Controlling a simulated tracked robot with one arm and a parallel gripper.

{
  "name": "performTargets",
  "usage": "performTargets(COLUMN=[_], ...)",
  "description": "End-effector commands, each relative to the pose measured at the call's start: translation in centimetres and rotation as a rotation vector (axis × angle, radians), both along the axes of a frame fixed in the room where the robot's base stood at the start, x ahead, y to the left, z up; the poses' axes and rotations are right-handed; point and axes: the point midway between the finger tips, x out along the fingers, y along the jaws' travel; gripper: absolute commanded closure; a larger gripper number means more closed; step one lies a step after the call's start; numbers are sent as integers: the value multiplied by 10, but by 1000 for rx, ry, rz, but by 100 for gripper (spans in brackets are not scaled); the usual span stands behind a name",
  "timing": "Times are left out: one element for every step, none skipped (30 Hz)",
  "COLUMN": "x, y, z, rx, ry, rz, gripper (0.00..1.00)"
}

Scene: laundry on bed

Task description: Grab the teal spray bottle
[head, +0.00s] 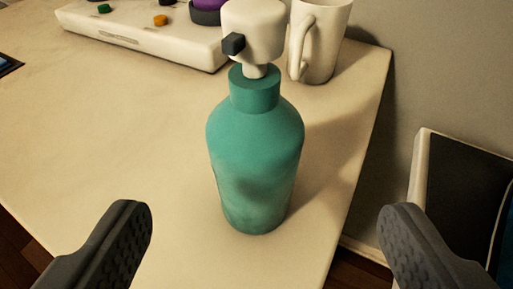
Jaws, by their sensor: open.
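The teal spray bottle (255,155) stands upright on a cream table (110,120), near its right edge. It has a white spray head with a dark nozzle pointing left. My gripper (262,232) is open, with one dark finger at the lower left and one at the lower right. The bottle shows between the two fingers, and neither finger appears to touch it.
A white mug (319,45) stands close behind the bottle on the right. A white device with coloured buttons (140,35) lies at the back left. A white-rimmed dark item (465,190) is beyond the table's right edge. The tabletop left of the bottle is clear.

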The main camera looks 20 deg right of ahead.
Motion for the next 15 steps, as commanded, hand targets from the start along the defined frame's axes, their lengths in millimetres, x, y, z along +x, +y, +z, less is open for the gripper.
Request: performTargets(x=[6,10,14,17,20,25,28,31,35,37,38,39,40,41,42], y=[-2,-3,-4,-5,-6,-8,-10,-11,-13,-14,-14,-14,-14,-15,-15], z=[-5,-7,-9,-10,-11,-12,-13,-14,-16,-17,-18,-19,-19,-19,-20], rx=[3,3,3,3,1,1,-1,-1,0,1,2,2,2,2,2], ry=[2,2,2,1,1,0,-1,-1,-1,0,-1,-1,-1,-1,-1], rz=[1,1,2,2,3,2,2,2,2,2,1,1,1,1,1], gripper=[21,21,21,21,21,21,21,21,21,21,21,21,21,21,21])
